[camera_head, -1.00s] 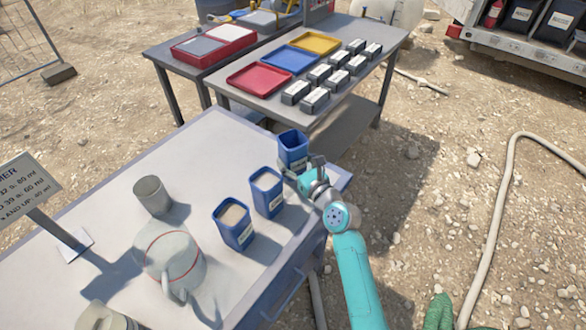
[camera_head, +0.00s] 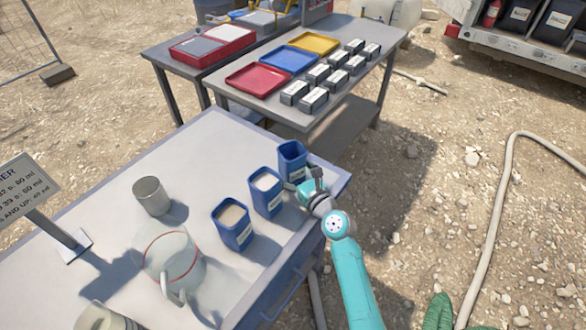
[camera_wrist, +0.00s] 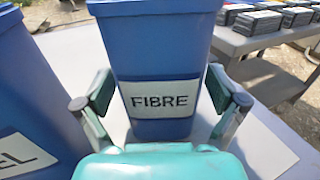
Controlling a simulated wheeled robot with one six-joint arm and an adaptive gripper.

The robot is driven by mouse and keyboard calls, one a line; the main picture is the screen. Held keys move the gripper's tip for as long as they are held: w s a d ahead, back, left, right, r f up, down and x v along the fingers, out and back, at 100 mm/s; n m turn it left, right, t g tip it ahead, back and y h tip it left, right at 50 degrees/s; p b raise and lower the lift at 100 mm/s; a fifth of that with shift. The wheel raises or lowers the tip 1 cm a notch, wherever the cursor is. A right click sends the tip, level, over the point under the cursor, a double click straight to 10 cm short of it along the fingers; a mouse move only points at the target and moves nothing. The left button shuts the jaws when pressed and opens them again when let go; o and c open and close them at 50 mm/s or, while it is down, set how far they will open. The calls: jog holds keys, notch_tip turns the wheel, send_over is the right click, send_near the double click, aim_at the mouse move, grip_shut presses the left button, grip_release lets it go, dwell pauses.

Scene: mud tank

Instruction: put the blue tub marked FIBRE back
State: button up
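The blue tub marked FIBRE (camera_head: 291,160) stands upright on the pale bench (camera_head: 205,150) near its far right corner, at the end of a row of blue tubs. In the wrist view the FIBRE tub (camera_wrist: 165,60) fills the middle, with its white label facing me. My gripper (camera_head: 312,180) is at the tub's near side. In the wrist view my gripper (camera_wrist: 160,92) has one finger pad on each side of the tub, spread outward, with a gap visible at the right pad. It looks open. The tub's inside shows no clear contents.
Two more blue tubs, a middle one (camera_head: 265,192) and a near one (camera_head: 232,225), hold pale powder. A grey cup (camera_head: 152,195), a clear jug (camera_head: 172,258) and a sign (camera_head: 25,190) are further left. A table with trays (camera_head: 258,79) and labelled dark boxes stands behind.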

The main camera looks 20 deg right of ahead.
jog(key=shift+r, duration=0.1)
jog(key=shift+s, duration=0.2)
jog(key=v, duration=1.1)
jog(key=shift+s+d, duration=0.2)
jog(key=shift+s, duration=0.1)
